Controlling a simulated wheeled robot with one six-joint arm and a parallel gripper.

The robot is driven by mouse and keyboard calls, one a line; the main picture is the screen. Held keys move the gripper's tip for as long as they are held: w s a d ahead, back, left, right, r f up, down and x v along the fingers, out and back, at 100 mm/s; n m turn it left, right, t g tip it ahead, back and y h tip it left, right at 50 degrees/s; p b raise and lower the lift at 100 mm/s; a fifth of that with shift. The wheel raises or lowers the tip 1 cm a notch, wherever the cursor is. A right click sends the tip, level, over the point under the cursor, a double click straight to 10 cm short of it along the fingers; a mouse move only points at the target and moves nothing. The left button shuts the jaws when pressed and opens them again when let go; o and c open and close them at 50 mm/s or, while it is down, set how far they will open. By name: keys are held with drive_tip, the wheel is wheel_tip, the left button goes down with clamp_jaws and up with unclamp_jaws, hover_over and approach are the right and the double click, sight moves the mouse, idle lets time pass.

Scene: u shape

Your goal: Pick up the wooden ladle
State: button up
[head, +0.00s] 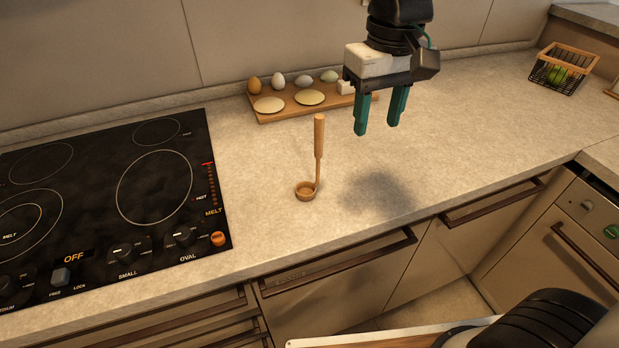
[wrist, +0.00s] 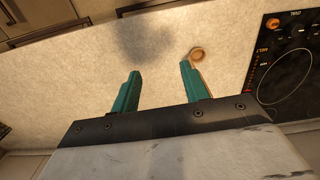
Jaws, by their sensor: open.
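The wooden ladle (head: 319,150) stands on the counter right of the cooktop in the head view, its bowl (head: 307,190) at the bottom and its handle pointing up. My gripper (head: 378,128) is open and empty, in the air to the right of the ladle and apart from it. In the wrist view, the ladle (wrist: 197,54) shows only as a small round bowl just beyond the tip of the right teal finger. Much of its handle is hidden there. My gripper's two teal fingers (wrist: 158,75) are spread with bare counter between them.
A black cooktop (head: 110,200) lies left of the ladle. Behind it, a wooden board (head: 290,112) holds several eggs and flat round pieces. A wire basket (head: 562,70) with green items stands at the far right. The counter (head: 450,130) around my gripper is clear.

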drive_tip(key=n, duration=0.1)
hover_over(318, 141)
drive_tip(key=w, duration=0.1)
drive_tip(key=shift+d+f, duration=0.35)
drive_tip(key=shift+f, duration=0.25)
drive_tip(key=shift+w+a+f, duration=0.1)
drive_tip(key=shift+w+f, duration=0.05)
drive_tip(key=shift+f, duration=0.05)
wheel_tip(318, 141, down, 7)
drive_tip(key=shift+a, duration=0.15)
clamp_jaws()
